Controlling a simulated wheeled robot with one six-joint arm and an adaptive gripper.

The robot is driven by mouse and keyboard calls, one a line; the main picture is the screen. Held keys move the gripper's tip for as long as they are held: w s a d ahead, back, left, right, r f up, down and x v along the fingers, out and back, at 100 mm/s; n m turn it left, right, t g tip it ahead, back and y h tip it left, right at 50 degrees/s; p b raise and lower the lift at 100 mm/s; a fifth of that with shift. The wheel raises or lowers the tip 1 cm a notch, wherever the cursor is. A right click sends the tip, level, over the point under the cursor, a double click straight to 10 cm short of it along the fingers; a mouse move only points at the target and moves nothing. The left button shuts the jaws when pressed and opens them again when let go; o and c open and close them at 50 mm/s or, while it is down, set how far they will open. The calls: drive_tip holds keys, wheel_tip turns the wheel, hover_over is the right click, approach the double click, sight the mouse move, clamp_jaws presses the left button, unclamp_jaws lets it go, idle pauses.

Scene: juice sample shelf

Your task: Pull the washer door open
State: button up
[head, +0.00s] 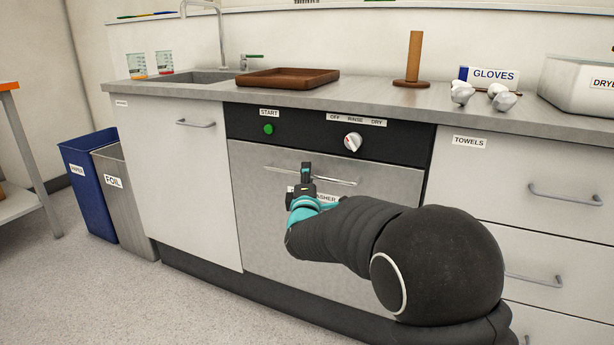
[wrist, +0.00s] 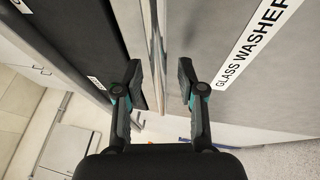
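The washer door (head: 255,215) is a flat grey front panel under a black control strip, and it looks closed. Its thin metal handle (head: 335,182) runs across the upper part of the door. A partly hidden washer label sits below the handle, and the wrist view shows it as the GLASS WASHER label (wrist: 257,43). My gripper (head: 304,176) is in front of the handle. In the wrist view the two fingers of my gripper (wrist: 158,75) are apart, with the handle bar (wrist: 157,50) between them. Finger contact with the bar cannot be made out.
The control strip has a green START button (head: 268,129) and a white dial (head: 352,141). A brown tray (head: 287,78) and a wooden post (head: 414,60) stand on the counter. Towel drawers (head: 540,185) are at right; blue (head: 88,185) and grey (head: 125,200) bins at left. Floor at front left is clear.

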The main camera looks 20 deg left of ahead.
drive_tip(key=shift+w+a, duration=0.1)
drive_tip(key=shift+w, duration=0.1)
clamp_jaws()
drive_tip(key=shift+s, duration=0.1)
